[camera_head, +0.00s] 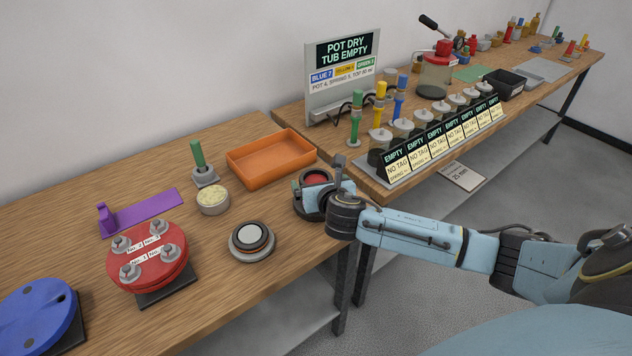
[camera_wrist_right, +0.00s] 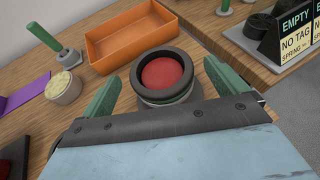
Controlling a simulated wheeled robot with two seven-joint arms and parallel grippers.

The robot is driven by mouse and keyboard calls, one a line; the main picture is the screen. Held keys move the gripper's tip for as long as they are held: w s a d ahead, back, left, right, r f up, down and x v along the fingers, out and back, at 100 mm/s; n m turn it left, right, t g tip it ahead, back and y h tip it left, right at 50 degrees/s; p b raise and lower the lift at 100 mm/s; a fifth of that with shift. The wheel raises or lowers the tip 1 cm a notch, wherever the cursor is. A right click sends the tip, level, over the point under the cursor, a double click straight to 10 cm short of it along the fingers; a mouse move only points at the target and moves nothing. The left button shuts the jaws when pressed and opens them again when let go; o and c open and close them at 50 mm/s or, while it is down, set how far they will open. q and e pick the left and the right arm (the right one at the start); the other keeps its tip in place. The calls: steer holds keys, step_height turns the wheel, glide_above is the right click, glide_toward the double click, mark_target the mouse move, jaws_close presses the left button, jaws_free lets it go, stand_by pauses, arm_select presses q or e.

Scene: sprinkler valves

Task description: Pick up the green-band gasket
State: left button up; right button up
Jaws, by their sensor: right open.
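A dark, thick ring with a thin green band low on its side, which looks like the green-band gasket (camera_wrist_right: 144,84), sits around a red disc (camera_wrist_right: 165,72) in the right wrist view. In the head view the red disc (camera_head: 316,177) shows near the table's right end, with the ring partly hidden by my gripper. My right gripper (camera_head: 322,186) is over it. In the right wrist view its two green fingers stand apart, one on each side of the ring, with nothing gripped. Whether they touch it I cannot tell. My left gripper is not in view.
An orange tray (camera_head: 272,182) lies just behind. A second dark ring piece with a white centre (camera_head: 252,237), a cream-topped round tub (camera_head: 213,209) and a green-handled tool (camera_head: 198,157) stand left. A red flange (camera_head: 150,275) is further left. The labelled rack (camera_head: 440,138) is on the right bench.

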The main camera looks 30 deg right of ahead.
steer(key=shift+x, duration=1)
steer(key=shift+s, duration=0.1)
steer(key=c, duration=1.1)
step_height(320, 180, up, 10)
steer(key=shift+p, duration=0.85)
step_height(320, 180, up, 5)
steer(key=p, duration=0.6)
